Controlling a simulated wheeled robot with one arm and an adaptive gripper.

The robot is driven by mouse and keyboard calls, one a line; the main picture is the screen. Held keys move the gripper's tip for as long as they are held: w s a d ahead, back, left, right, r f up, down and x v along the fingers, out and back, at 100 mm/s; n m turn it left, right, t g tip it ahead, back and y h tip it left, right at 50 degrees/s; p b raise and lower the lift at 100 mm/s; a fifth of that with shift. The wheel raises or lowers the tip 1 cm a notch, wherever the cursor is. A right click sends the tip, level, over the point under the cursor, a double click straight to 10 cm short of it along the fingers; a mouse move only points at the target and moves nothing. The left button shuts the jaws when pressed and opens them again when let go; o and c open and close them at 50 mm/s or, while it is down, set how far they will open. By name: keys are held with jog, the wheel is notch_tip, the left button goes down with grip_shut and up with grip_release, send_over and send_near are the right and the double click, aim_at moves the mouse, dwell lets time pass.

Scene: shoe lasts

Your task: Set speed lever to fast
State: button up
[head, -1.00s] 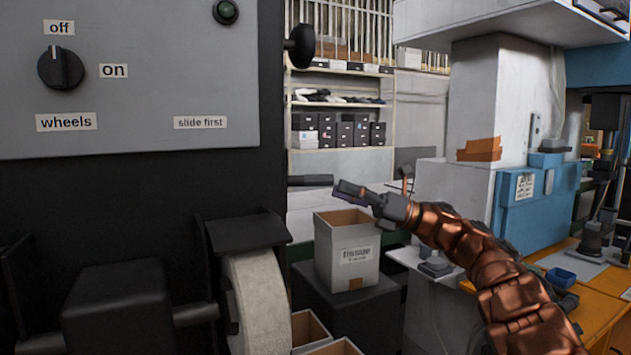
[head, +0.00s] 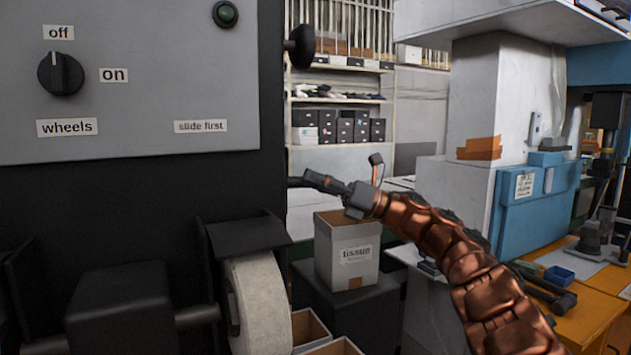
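The black machine (head: 140,190) fills the left side, with a grey panel (head: 180,90) on its face. No label reading "speed" or "fast" is in view. A short black bar (head: 294,182) sticks out of the machine's right side, lower down; it may be the speed lever, but I cannot tell. A round black knob (head: 300,46) sticks out higher on the same side. My gripper (head: 308,178) is at the black bar and hides most of it. I cannot tell whether its fingers touch or close on the bar.
A white grinding wheel (head: 257,305) sits below. A cardboard box (head: 347,260) stands beneath my gripper. A blue cabinet (head: 530,205) is at right.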

grip_shut()
jog(key=shift+r, duration=0.1)
dwell(0.3)
